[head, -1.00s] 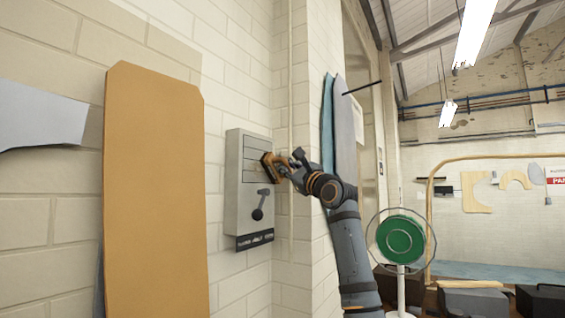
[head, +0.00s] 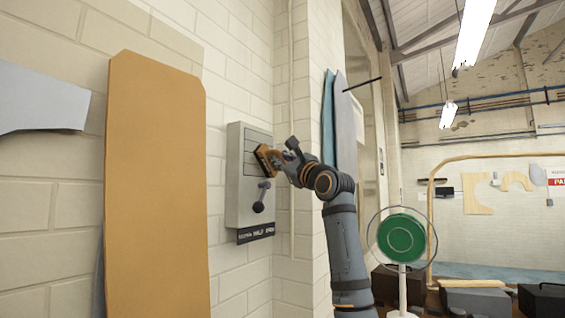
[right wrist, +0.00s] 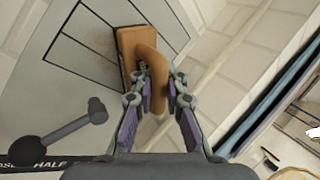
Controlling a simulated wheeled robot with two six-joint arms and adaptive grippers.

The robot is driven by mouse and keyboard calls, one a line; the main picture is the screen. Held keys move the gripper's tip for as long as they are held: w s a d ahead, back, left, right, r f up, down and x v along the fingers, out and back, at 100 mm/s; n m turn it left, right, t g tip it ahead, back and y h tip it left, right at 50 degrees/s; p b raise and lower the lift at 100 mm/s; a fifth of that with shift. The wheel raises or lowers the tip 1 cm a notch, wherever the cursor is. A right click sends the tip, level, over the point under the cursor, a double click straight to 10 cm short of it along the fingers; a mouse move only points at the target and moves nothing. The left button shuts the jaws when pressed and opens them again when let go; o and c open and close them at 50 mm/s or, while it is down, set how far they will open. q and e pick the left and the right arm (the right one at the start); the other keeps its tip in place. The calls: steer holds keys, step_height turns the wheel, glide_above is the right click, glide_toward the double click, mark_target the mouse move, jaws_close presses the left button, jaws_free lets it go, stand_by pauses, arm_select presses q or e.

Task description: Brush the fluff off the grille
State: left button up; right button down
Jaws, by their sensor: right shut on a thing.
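I cannot make out separate fluff. My right gripper (head: 282,158) is shut on the handle of a wooden brush (head: 264,160). In the right wrist view the brush (right wrist: 131,48) lies against or very close to the grille's right part, and the right gripper (right wrist: 155,90) has its fingers on either side of the curved handle. My left gripper is not in view.
A dark lever (head: 260,197) sticks out below the grille, above a label plate (head: 255,234). A tall tan board (head: 155,190) leans on the wall at the left. A green disc on a stand (head: 401,238) is at the right.

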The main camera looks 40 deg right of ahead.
mark_target(269, 154)
steer(key=shift+s+a+f+b, duration=0.1)
steer(key=shift+s+a+b, duration=0.2)
steer(key=shift+a, duration=0.3)
steer(key=shift+s+a+f+b, duration=0.15)
steer(key=shift+a+b, duration=0.2)
steer(key=shift+a, duration=0.25)
steer(key=shift+s+a+r, duration=0.2)
steer(key=shift+a+r, duration=0.05)
steer(key=shift+a, duration=0.15)
steer(key=shift+s+a+f+b, duration=0.15)
steer(key=shift+s+a+b, duration=0.05)
steer(key=shift+a+b, duration=0.35)
steer(key=shift+s+a+b, duration=0.35)
steer(key=shift+a+b, duration=0.05)
steer(key=shift+a, duration=0.4)
steer(key=shift+s+a, duration=0.15)
steer(key=shift+a, duration=0.15)
steer(key=shift+d, duration=0.1)
